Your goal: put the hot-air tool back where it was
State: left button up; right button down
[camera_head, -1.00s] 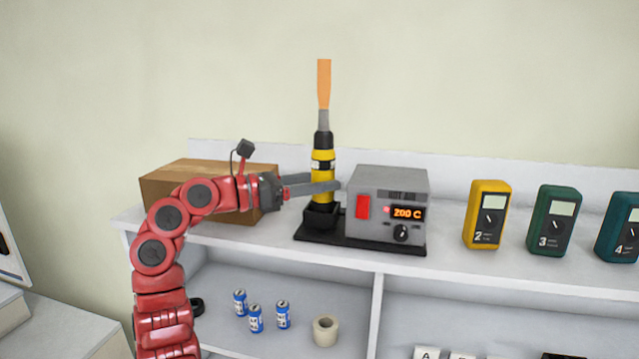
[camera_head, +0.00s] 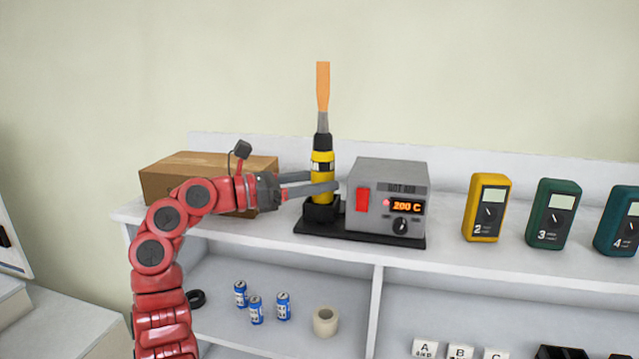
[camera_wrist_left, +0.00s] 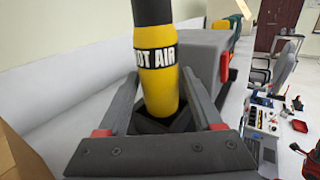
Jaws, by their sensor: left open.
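The hot-air tool (camera_head: 322,165) has a yellow and black body and an orange tip pointing up. It stands upright with its lower end in the black holder (camera_head: 318,215) beside the grey heater unit (camera_head: 387,195), which reads 200 C. My left gripper (camera_head: 325,182) is open, with one finger on each side of the tool's yellow body. In the left wrist view the tool (camera_wrist_left: 158,80) stands between the open fingers (camera_wrist_left: 160,105), with "HOT AIR" lettering facing the camera. Gaps show beside the yellow body there. My right gripper is not in view.
A cardboard box (camera_head: 200,172) stands behind my left arm on the shelf top. Several multimeters, such as the yellow one (camera_head: 486,208), stand to the right of the unit. Blue cans (camera_head: 256,309) and a tape roll (camera_head: 325,321) sit on the lower shelf.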

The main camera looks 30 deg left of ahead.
pick_arm(q)
jog(key=b+v, duration=0.5)
jog(key=v, duration=0.5)
jog(key=shift+s+a+f, duration=0.1)
jog(key=shift+s, duration=0.05)
jog(key=shift+s+a+b, duration=0.3)
jog(key=shift+s+a, duration=0.1)
jog(key=shift+s, duration=0.05)
